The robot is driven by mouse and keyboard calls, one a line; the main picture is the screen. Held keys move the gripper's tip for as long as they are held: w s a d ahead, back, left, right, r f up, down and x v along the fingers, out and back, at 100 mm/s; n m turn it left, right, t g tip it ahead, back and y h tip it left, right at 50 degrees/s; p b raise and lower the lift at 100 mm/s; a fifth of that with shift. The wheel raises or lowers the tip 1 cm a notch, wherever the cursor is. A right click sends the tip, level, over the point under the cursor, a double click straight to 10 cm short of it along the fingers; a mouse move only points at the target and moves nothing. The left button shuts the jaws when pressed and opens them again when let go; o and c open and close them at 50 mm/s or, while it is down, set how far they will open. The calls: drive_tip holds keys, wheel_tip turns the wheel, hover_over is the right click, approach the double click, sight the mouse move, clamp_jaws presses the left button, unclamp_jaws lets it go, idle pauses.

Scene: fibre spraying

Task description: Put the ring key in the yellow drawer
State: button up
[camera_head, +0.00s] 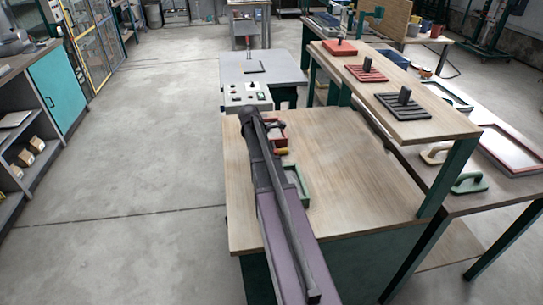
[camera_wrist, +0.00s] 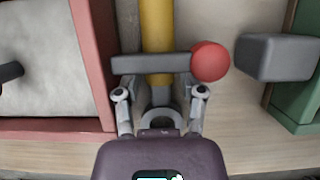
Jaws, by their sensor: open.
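My gripper (camera_wrist: 160,94) is open, its two fingertips apart at the middle of the wrist view. Between and just ahead of the fingers is a long tool with a yellow shaft (camera_wrist: 157,28) and a grey ring-shaped end, which looks like the ring key. A dark grey bar with a red ball end (camera_wrist: 210,62) crosses over the yellow shaft. In the head view my arm reaches over the wooden bench, and my gripper is hidden behind it. A small yellow piece (camera_head: 281,151) shows beside the arm. I cannot make out a yellow drawer.
A red-rimmed tray (camera_wrist: 92,50) lies left of the fingers, and a grey block (camera_wrist: 275,57) by a green tray (camera_wrist: 297,100) lies right. The wooden bench (camera_head: 355,180) is clear right of my arm. A raised shelf (camera_head: 440,123) with several dark-handled pieces borders it.

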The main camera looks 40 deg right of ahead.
idle(0.5)
clamp_jaws()
drive_tip(key=shift+r, duration=0.1)
drive_tip(key=shift+r+p, duration=0.35)
drive_tip(key=shift+p, duration=0.1)
drive_tip(key=w+a, duration=0.4)
drive_tip(key=a, duration=0.5)
drive_tip(key=w+a, duration=0.5)
drive_tip(key=a, duration=0.5)
drive_tip(key=w+a, duration=0.4)
drive_tip(key=a, duration=0.6)
drive_tip(key=shift+w+f, duration=0.15)
drive_tip(key=shift+w, duration=0.25)
